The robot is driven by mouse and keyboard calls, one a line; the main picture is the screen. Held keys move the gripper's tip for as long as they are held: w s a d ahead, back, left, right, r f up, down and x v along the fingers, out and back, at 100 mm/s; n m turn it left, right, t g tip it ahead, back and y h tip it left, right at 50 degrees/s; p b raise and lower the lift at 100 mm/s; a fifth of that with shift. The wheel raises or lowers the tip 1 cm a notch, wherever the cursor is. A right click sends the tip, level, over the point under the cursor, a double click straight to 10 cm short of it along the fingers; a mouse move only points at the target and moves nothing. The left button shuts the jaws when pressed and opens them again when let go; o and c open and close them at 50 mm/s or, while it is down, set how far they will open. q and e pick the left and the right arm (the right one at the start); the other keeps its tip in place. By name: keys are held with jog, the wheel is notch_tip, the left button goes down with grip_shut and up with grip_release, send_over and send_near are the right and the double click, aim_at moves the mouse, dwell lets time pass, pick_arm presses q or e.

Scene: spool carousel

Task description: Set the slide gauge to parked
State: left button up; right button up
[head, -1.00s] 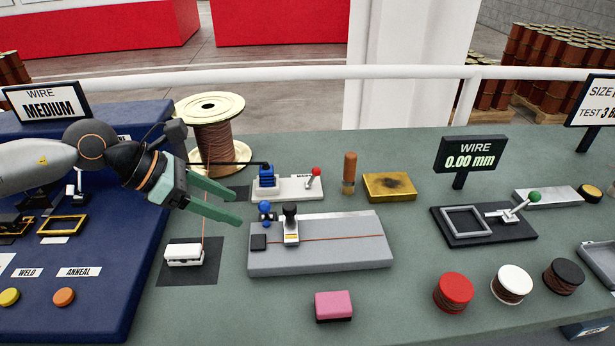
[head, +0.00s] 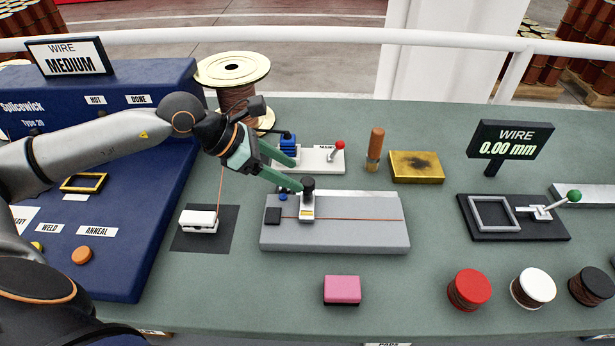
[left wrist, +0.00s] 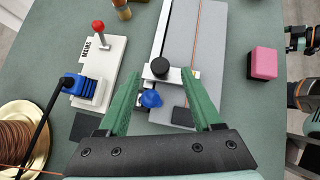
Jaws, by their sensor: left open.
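The slide gauge is a grey plate (head: 365,225) with a thin orange-brown line along it. Its pale slider (head: 307,210) with a black knob (head: 308,184) stands near the plate's left end, beside a dark square (head: 273,216). A blue knob (left wrist: 151,99) sits at the slider's end. My left gripper (head: 297,177) is open and empty, its green fingertips close to the black knob. In the left wrist view, the black knob (left wrist: 161,68) lies between the fingertips; contact cannot be told. Part of my right gripper (left wrist: 303,40) shows at the right edge, its jaws unclear.
A white base with a red-knobbed lever (head: 339,147) and blue block stands behind the gauge. A wire spool (head: 233,71) is behind left, and a white block (head: 198,219) is to the left. A pink block (head: 342,289) lies in front.

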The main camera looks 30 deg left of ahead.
aim_at(307, 181)
pick_arm(q)
jog(key=shift+p+x, duration=0.4)
jog(key=shift+x, duration=2.45)
grip_shut()
